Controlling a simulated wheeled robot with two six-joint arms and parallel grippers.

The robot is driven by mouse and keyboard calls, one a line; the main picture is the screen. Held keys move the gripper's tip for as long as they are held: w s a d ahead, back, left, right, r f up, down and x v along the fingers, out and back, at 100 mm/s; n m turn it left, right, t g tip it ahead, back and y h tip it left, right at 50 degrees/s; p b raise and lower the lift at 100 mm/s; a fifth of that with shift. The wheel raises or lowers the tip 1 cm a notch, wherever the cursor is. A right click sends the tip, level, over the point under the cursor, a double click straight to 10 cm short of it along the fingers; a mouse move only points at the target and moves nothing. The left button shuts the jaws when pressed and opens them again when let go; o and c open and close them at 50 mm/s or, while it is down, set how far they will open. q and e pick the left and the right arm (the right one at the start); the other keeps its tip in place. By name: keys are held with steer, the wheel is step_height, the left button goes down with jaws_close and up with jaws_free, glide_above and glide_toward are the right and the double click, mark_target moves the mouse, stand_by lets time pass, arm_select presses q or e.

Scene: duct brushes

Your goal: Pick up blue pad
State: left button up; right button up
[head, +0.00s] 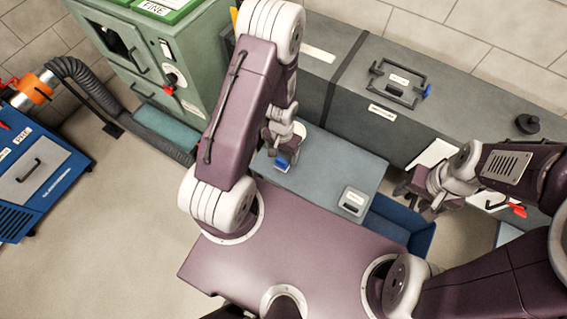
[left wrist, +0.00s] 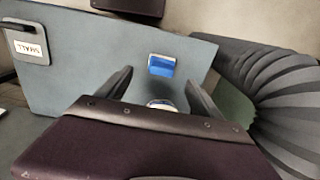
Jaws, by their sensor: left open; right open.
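The blue pad (head: 281,163) lies on the grey-blue table top (head: 325,160), under my left gripper in the head view. In the left wrist view the blue pad (left wrist: 161,66) is a small block with a paler edge, just beyond and between the fingertips. My left gripper (left wrist: 160,84) is open and empty, its two dark fingers apart and pointing toward the pad. In the head view the left gripper (head: 280,150) partly hides the pad. My right gripper (head: 412,192) is open and empty, off the table's right side.
A small labelled plate with a handle (head: 353,200) sits at the table's right end. A green cabinet (head: 160,60) and a long grey duct (head: 390,90) stand behind. A black hose (head: 85,80) runs at left to a blue machine (head: 40,180). A blue bin (head: 400,225) is right of the table.

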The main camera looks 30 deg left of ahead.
mark_target(281, 160)
arm_select(q)
step_height(281, 160, down, 3)
steer(key=shift+r+b, duration=0.15)
steer(key=shift+b, duration=0.55)
steer(key=shift+w+f, duration=0.1)
steer(key=shift+f, duration=0.1)
steer(key=shift+w+a, duration=0.1)
steer(key=f+b, duration=0.4)
steer(key=b, duration=0.1)
steer(key=shift+s+f, duration=0.3)
steer(key=shift+f, duration=0.1)
steer(key=shift+w+f, duration=0.1)
steer(key=shift+f, duration=0.1)
steer(key=shift+r, duration=0.2)
steer(key=c, duration=1.5)
arm_select(e)
step_height(281, 160, down, 8)
steer(key=shift+w+r, duration=0.15)
steer(key=shift+w, duration=0.05)
